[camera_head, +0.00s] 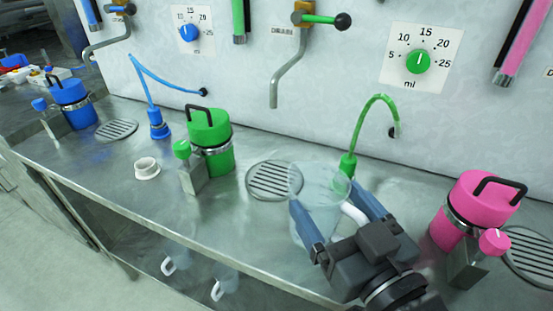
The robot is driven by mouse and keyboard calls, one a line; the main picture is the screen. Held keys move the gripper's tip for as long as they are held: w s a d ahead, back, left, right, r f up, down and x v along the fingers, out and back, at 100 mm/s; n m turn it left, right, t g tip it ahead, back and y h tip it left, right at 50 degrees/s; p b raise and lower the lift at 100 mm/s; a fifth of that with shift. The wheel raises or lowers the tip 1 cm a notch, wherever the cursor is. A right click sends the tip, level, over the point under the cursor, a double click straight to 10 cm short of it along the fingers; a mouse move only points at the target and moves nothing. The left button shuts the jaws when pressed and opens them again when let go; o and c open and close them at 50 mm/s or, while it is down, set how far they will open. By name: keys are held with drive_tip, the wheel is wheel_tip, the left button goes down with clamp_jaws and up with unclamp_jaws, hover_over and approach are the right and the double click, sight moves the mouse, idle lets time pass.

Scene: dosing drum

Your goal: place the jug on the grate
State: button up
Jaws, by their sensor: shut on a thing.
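My gripper (334,222) comes in from the lower right. It is shut on a clear, see-through jug (313,188) with a white handle (354,215). The jug is upright at the right side of a round slotted grate (262,183). Its left edge overlaps the grate's right edge in the picture. I cannot tell whether the jug touches the counter or is held above it. Part of the jug is hidden by the gripper fingers. Other grates are beside the blue drum (116,130) and the pink drum (530,256).
A green drum (218,160) stands left of the middle grate, a pink drum (463,230) at right, a blue drum (79,112) far left. A green hose (358,128) and a metal spout (287,78) are behind the jug. A white ring (147,169) lies on the counter. Jugs hang below the edge.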

drive_tip(key=f+p+x, duration=0.1)
drive_tip(key=x, duration=0.8)
drive_tip(key=f+p+x, duration=0.2)
drive_tip(key=x, duration=0.7)
drive_tip(key=shift+f, duration=0.25)
drive_tip(key=shift+f, duration=0.1)
drive_tip(key=shift+f, duration=0.15)
drive_tip(key=o, duration=0.8)
drive_tip(key=shift+o, duration=0.2)
drive_tip(key=shift+s+r, duration=0.1)
drive_tip(key=shift+r, duration=0.15)
